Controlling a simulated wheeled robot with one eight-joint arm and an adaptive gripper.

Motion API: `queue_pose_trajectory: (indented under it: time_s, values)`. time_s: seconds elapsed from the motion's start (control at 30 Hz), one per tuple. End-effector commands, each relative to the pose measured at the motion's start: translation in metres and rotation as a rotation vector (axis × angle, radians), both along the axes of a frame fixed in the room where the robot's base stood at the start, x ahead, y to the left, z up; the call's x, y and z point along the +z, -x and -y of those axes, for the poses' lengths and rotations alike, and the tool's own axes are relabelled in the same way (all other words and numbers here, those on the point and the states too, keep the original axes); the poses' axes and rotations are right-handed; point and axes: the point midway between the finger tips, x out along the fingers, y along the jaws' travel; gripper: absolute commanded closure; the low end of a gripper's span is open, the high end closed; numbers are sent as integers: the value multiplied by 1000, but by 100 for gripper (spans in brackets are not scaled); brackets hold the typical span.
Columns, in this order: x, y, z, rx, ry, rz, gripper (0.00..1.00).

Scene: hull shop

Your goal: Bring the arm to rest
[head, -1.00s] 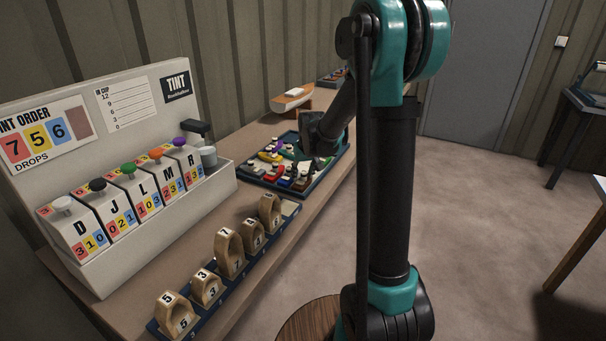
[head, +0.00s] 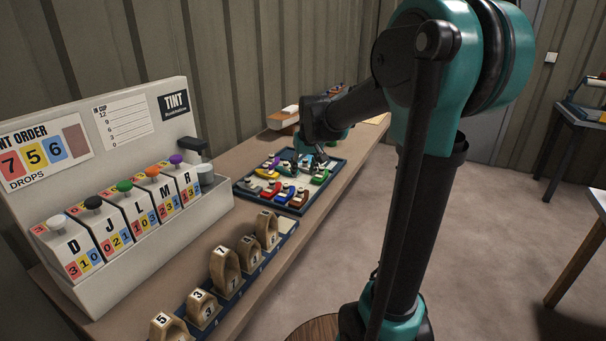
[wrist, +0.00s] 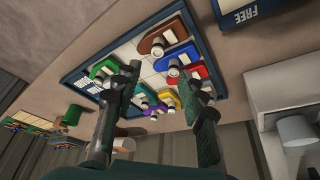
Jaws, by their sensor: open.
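My arm reaches over the bench in the head view, with my gripper (head: 312,158) above the far part of a dark-rimmed tray (head: 241,186) of small coloured boats. In the wrist view my gripper (wrist: 166,110) has its two fingers spread apart with nothing held between them. Beyond the fingers lie a red boat (wrist: 187,73), a blue boat (wrist: 177,59), a brown boat (wrist: 158,41) and a green boat (wrist: 103,68) on the tray. The gripper appears above the boats; whether it touches any cannot be told.
The tint dispenser (head: 140,245) with several coloured knobs stands at the left of the bench. Numbered wooden blocks (head: 226,272) stand in a blue rack in front. A wooden hull model (head: 284,118) sits behind the tray.

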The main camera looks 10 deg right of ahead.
Motion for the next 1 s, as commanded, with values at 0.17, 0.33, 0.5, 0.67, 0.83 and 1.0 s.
queue_pose_trajectory:
  time_s: [0.17,0.33,0.5,0.67,0.83,1.0]
  values:
    - [0,0,0,0,0,0,59]
    - [-3,6,2,-4,-1,0,59]
    - [-28,57,18,-35,-1,-4,59]
    - [-71,140,39,-84,-1,-11,59]
    - [-115,217,53,-130,0,-17,59]
    - [-140,260,59,-155,0,-20,59]
